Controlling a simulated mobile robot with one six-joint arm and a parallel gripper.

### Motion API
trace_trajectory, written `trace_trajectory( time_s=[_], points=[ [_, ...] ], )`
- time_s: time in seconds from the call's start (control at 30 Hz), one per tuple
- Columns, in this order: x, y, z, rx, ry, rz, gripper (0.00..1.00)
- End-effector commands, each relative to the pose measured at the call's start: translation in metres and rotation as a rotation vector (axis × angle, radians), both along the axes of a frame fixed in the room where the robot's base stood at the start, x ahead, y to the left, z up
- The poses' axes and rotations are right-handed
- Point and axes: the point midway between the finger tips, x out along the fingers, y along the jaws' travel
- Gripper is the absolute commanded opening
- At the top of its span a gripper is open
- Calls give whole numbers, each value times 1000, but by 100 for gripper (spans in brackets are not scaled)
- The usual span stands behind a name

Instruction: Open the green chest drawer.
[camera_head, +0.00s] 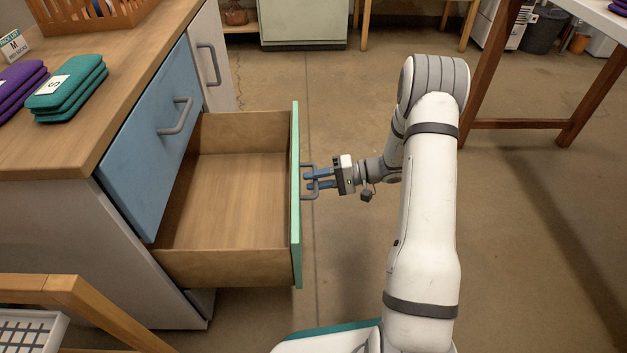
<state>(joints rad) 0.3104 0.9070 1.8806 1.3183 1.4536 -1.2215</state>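The green-fronted drawer (296,225) of the chest is pulled far out. Its wooden inside shows and is empty. Its front faces right, with a grey bracket handle (304,197) on it. My gripper (316,179) reaches in from the right at this handle. Its two blue fingers lie close together around the handle bar and look shut on it. The exact contact is too small to see.
A closed blue drawer (150,140) with a grey handle sits above the green one. Purple and teal folded packs (68,90) lie on the wooden top. A wooden-framed stand (85,300) is at lower left. Open floor (345,100) lies beyond the drawer.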

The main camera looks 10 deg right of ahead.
Motion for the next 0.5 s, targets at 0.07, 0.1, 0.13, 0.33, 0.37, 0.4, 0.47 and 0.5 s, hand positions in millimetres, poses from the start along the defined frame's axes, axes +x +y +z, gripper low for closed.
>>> trace_trajectory(
  time_s=[0.07,0.1,0.13,0.33,0.37,0.4,0.47,0.5],
  points=[
    [0,-2,1,0,0,0,29],
    [0,-5,2,0,0,-2,29],
    [0,-7,3,1,0,-3,29],
    [-4,-40,11,0,-1,-4,29],
    [-4,-45,12,0,0,-5,29],
    [-5,-51,13,0,0,-4,29],
    [-6,-60,14,0,-1,-3,29],
    [-6,-64,15,0,0,-2,29]
  ],
)
